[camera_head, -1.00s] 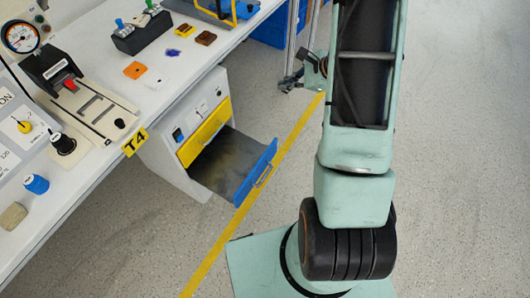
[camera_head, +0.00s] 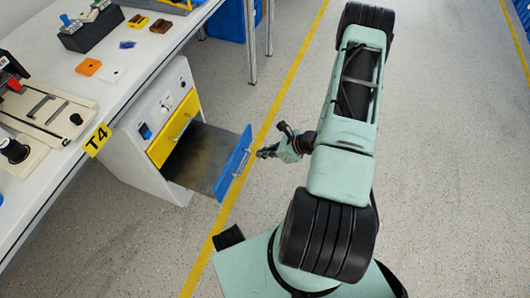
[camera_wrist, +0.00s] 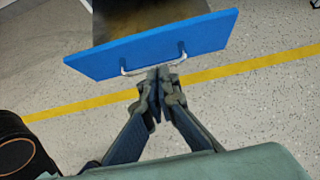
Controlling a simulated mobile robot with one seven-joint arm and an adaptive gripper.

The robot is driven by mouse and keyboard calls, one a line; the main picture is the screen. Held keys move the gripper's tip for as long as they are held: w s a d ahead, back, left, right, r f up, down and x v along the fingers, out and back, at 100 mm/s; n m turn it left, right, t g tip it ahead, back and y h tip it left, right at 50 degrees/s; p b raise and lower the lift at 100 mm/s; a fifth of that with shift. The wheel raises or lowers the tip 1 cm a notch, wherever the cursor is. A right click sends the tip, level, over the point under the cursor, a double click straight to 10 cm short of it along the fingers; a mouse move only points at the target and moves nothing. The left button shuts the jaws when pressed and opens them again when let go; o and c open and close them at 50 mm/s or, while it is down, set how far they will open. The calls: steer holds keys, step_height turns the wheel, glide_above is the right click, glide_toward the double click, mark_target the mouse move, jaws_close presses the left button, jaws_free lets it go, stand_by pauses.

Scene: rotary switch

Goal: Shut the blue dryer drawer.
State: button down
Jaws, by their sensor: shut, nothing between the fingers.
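The blue dryer drawer (camera_head: 234,164) sticks well out of the white cabinet under the bench, below a yellow drawer front. Its blue front with a metal handle faces my arm, and its dark inside shows. In the wrist view the blue front (camera_wrist: 150,47) spans the top, with the handle (camera_wrist: 153,60) low on it. My gripper (camera_head: 262,153) is just in front of the blue front, to its right. In the wrist view my gripper (camera_wrist: 157,73) has its fingers together, tips close to the handle. I cannot tell whether they touch it.
The white cabinet (camera_head: 122,160) stands beneath the bench (camera_head: 128,92), with the yellow drawer front (camera_head: 172,128) above the open drawer. A yellow floor line (camera_head: 283,90) runs past the drawer. The floor to the right is clear.

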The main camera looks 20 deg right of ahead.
mark_target(237, 154)
steer(key=x, duration=0.2)
steer(key=r+x, duration=0.1)
steer(key=x, duration=0.2)
steer(key=w+a+b+x, duration=0.1)
steer(key=x, duration=0.1)
steer(key=shift+w+a, duration=0.5)
steer(key=w+a+b, duration=0.6)
steer(key=w+a, duration=0.8)
steer(key=shift+s+d, duration=0.1)
steer(key=shift+d, duration=0.05)
